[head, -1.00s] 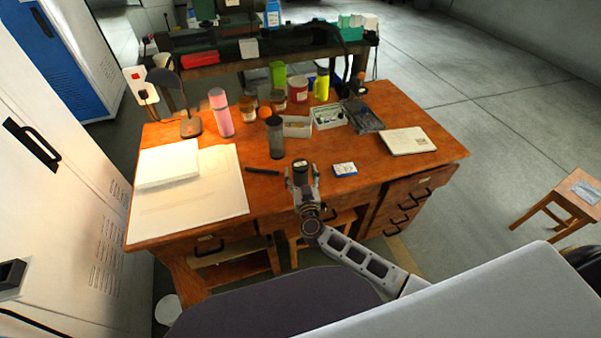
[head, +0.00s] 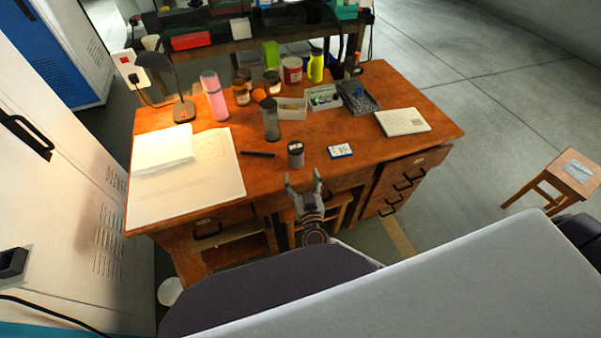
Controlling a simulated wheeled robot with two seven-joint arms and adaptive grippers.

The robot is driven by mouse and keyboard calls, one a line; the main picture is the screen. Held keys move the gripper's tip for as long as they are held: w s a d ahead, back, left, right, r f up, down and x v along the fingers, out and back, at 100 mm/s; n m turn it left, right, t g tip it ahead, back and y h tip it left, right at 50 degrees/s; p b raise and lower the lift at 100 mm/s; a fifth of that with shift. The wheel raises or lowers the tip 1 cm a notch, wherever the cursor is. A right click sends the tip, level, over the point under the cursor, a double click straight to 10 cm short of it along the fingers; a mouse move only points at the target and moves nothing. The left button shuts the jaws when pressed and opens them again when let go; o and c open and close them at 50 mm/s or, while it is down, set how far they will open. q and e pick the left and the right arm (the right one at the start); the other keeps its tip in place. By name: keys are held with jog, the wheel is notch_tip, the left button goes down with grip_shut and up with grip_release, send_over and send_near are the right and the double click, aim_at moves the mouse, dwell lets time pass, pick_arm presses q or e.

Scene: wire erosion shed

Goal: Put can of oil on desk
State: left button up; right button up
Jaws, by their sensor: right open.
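A small dark can with a grey top (head: 295,154), which looks like the can of oil, stands upright on the wooden desk (head: 215,196) near its front edge. My right gripper (head: 303,179) is open and empty, its fingers pointing toward the can. It is on the near side of the can, around the desk's front edge, apart from it. My left gripper is not in view.
A black pen (head: 258,154) and a blue-white box (head: 340,152) lie beside the can. A dark bottle (head: 271,122), pink bottle (head: 214,97), lamp (head: 181,112), papers (head: 186,185) and trays (head: 357,100) are around it. A stool (head: 563,178) stands at right.

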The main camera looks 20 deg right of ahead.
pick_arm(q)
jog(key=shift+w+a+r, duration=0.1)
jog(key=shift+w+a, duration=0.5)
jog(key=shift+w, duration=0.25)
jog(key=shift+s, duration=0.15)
